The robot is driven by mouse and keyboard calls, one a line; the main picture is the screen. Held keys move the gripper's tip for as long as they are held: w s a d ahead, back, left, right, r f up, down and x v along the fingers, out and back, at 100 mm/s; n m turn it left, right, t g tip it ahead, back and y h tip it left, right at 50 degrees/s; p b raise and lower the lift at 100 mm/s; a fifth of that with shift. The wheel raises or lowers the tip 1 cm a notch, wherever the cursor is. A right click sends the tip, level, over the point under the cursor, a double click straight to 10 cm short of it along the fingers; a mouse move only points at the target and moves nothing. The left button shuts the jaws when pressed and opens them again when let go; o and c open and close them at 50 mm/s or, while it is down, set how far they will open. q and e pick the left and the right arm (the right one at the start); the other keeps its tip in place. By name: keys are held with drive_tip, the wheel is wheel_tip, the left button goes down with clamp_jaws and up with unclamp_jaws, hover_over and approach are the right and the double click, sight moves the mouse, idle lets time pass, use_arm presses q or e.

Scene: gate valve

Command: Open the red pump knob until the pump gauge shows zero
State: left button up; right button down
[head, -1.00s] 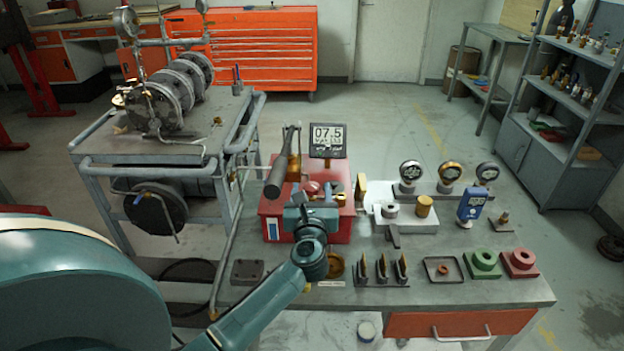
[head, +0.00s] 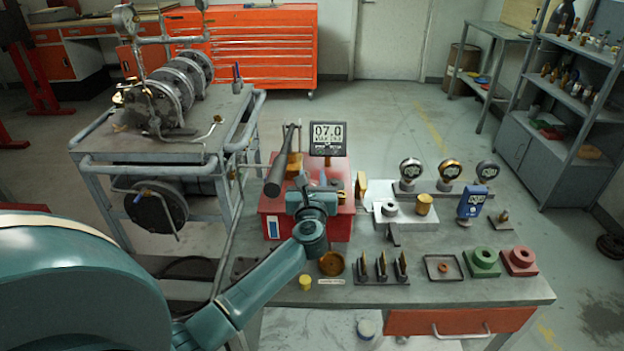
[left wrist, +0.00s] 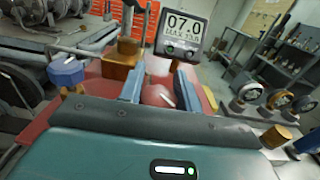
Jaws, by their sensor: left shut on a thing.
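The red pump (head: 268,208) stands on the grey workbench. Its gauge (head: 327,135) reads 07.0, and the same number shows on the gauge in the left wrist view (left wrist: 184,25). My left gripper (head: 312,184) reaches over the pump top. In the left wrist view its two blue-grey fingers (left wrist: 160,88) are shut on the red knob (left wrist: 156,95), which has a white mark and sits between them. In the head view my gripper hides the knob. My right gripper is not in view.
A dark-handled lever (head: 276,174) rises close to the left of my gripper. A blue knob (left wrist: 66,70) is on the left in the wrist view. Several round gauges (head: 448,171), a blue instrument (head: 471,201) and green and red blocks (head: 482,262) stand on the bench to the right.

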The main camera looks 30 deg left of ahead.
use_arm(q)
drive_tip(key=c, duration=0.3)
drive_tip(key=shift+c, duration=0.2)
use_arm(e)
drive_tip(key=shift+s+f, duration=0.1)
